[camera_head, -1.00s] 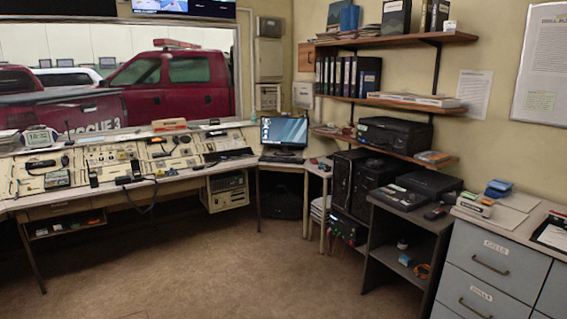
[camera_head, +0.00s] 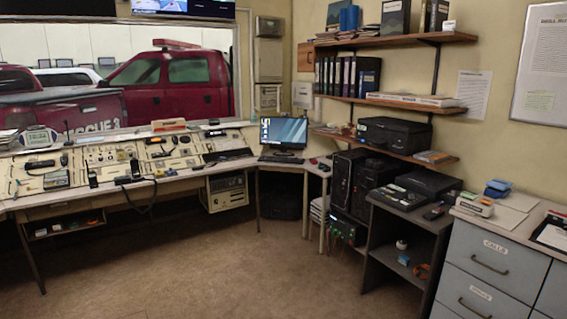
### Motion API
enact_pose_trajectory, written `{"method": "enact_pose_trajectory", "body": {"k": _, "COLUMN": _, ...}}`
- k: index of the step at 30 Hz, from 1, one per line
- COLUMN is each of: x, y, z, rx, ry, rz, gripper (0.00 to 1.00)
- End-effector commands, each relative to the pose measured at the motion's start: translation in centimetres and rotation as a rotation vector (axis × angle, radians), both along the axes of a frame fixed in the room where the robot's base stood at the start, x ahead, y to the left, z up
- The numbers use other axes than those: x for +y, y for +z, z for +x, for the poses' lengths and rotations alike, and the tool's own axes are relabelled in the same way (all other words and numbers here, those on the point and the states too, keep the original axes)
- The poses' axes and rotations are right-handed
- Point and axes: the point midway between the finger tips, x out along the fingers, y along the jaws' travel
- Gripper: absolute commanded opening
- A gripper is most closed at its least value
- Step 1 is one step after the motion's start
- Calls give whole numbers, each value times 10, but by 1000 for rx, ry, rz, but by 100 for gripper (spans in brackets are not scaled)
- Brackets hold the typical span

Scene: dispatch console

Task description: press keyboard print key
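My gripper and arm are not in view.
The sloped console (camera_head: 110,155) with radios and handsets runs along the left under the window. Right of the monitor stand black computer towers (camera_head: 348,175), a low dark shelf unit (camera_head: 400,225) and grey drawers (camera_head: 500,255). The brown floor (camera_head: 210,260) ahead is clear.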

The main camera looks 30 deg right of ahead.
Motion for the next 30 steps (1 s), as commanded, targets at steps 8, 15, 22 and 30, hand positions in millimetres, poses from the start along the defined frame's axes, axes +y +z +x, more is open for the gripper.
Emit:
{"method": "enact_pose_trajectory", "body": {"k": 8, "x": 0, "y": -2, "z": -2, "rx": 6, "ry": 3, "rz": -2, "gripper": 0}}
{"method": "enact_pose_trajectory", "body": {"k": 15, "x": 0, "y": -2, "z": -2, "rx": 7, "ry": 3, "rz": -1, "gripper": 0}}
{"method": "enact_pose_trajectory", "body": {"k": 22, "x": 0, "y": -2, "z": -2, "rx": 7, "ry": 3, "rz": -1, "gripper": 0}}
{"method": "enact_pose_trajectory", "body": {"k": 30, "x": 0, "y": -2, "z": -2, "rx": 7, "ry": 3, "rz": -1, "gripper": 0}}
